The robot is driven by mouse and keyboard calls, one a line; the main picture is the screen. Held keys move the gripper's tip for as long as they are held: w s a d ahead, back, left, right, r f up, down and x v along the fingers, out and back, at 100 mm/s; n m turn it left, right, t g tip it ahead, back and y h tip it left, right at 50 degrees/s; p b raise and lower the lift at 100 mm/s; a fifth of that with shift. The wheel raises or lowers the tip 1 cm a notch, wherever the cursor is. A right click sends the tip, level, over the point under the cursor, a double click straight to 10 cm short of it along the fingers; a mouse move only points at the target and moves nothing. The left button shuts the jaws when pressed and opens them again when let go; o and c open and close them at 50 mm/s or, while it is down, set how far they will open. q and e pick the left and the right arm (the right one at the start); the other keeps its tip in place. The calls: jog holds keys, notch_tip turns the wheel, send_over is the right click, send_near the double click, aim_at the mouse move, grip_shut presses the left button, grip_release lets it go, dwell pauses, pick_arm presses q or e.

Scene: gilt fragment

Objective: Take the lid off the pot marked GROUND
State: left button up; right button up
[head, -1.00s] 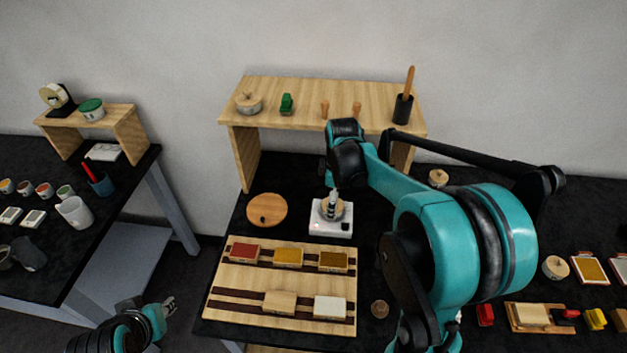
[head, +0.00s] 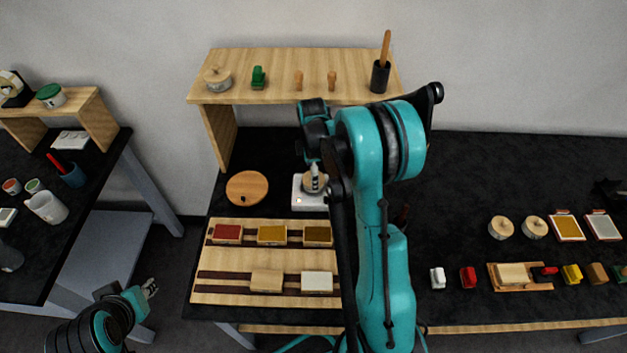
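A small round pot with a pale wooden top (head: 314,186) sits on a white device (head: 299,200) in the middle of the table. My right gripper (head: 315,178) points down at this pot's top; its fingers are small and partly hidden by my arm, so I cannot tell whether they grip. A lidded pot (head: 217,80) stands on the wooden shelf. Two round pale-topped pots (head: 501,228) (head: 535,228) stand on the right of the table. No GROUND marking is readable on any pot. My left gripper (head: 149,288) is low at the left, open and empty, away from the table.
A round wooden board (head: 247,188) lies left of the white device. A wooden rack (head: 225,284) with coloured blocks lies in front. The shelf (head: 290,62) stands behind, with a brush in a dark holder (head: 379,77). My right arm hides the table's centre; black tabletop is free at right.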

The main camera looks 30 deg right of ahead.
jog(key=shift+s, duration=0.1)
jog(key=c, duration=1.1)
jog(key=shift+r, duration=0.1)
